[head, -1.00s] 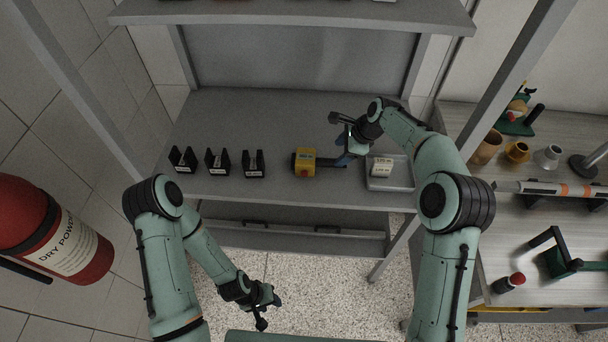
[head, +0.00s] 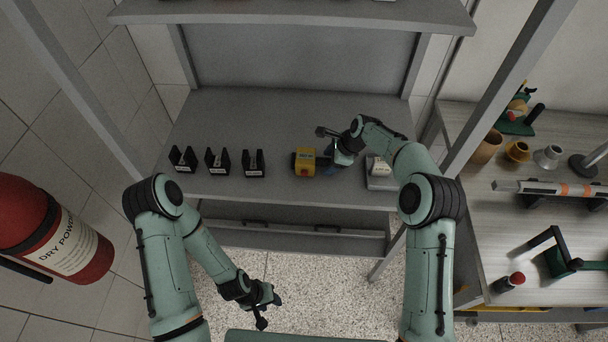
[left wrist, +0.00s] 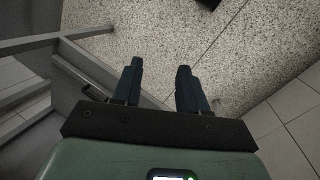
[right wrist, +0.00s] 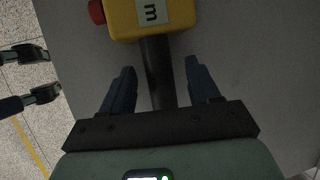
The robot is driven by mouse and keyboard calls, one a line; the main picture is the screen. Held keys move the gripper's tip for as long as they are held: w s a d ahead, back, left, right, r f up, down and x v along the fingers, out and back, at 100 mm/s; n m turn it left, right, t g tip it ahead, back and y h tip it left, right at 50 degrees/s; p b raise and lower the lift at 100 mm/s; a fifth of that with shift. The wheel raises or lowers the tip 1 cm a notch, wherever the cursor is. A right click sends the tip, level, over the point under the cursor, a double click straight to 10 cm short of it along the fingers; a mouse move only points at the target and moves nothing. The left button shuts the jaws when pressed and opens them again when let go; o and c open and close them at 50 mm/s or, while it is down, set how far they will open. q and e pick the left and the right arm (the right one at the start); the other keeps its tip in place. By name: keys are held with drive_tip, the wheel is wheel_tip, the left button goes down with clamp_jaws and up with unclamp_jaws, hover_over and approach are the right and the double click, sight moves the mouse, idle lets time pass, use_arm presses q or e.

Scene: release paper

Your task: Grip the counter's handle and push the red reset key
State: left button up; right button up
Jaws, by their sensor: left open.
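The counter is a yellow box (head: 305,161) on the shelf's front part; it also shows in the right wrist view (right wrist: 150,18). Its red reset key (right wrist: 97,12) sticks out on the left side there. Its black handle (right wrist: 158,75) runs back between the fingers of my right gripper (right wrist: 159,66), which is open, with gaps visible on both sides of the handle. In the head view the right gripper (head: 330,163) is just right of the counter and partly hides the handle. My left gripper (left wrist: 160,66) is open and empty above the floor; it is also in the head view (head: 268,302).
Several black holders, including one (head: 253,163) nearest the counter, stand to its left. A grey tray (head: 380,184) with a white labelled item is to its right. An upper shelf (head: 290,12) overhangs the back. A fire extinguisher (head: 45,230) is far left.

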drive_tip(key=c, duration=1)
use_arm(q)
clamp_jaws()
use_arm(e)
clamp_jaws()
idle(0.4)
